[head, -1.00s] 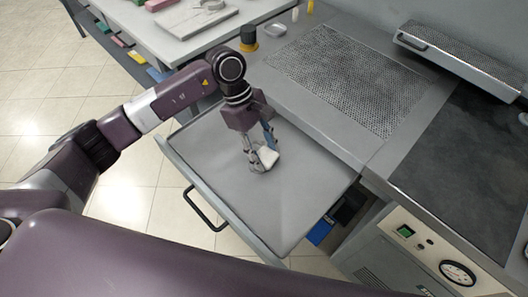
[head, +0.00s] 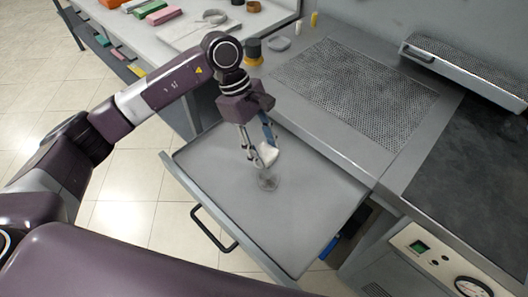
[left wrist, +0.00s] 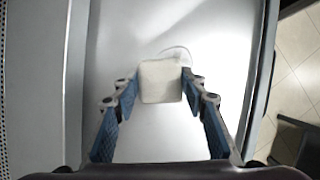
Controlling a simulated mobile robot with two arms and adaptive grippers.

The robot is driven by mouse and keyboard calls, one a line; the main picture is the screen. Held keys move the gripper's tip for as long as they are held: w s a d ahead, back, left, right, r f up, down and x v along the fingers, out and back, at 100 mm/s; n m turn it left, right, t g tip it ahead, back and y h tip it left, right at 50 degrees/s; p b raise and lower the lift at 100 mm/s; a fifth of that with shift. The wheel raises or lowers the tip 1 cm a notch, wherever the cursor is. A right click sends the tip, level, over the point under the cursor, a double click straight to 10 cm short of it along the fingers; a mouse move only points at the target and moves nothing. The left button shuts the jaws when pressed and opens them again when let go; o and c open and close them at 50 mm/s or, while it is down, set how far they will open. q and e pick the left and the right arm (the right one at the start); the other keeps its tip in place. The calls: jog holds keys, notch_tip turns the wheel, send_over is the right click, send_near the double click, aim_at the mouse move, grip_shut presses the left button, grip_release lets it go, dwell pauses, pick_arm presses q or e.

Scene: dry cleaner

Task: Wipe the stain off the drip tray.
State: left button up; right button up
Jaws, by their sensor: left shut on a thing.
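The drip tray (head: 310,215) is a shallow grey tray pulled out like a drawer from the workstation. My left gripper (head: 262,160) is shut on a white pad (head: 270,156), just behind the stain in the head view. In the left wrist view the pad (left wrist: 162,82) sits between both fingers (left wrist: 160,88), and a faint curved edge of a mark shows just past it. I cannot tell whether the pad touches the tray. My right gripper is not in view.
The tray has a raised rim and a dark front handle (head: 212,230). A perforated plate (head: 355,90) lies behind it. A white table (head: 165,30) is at the back left.

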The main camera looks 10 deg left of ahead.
aim_at(269, 153)
pick_arm(q)
jog(key=shift+a+r, duration=0.1)
jog(key=shift+r, duration=0.4)
jog(key=shift+r+p, duration=0.4)
jog(key=shift+r, duration=0.6)
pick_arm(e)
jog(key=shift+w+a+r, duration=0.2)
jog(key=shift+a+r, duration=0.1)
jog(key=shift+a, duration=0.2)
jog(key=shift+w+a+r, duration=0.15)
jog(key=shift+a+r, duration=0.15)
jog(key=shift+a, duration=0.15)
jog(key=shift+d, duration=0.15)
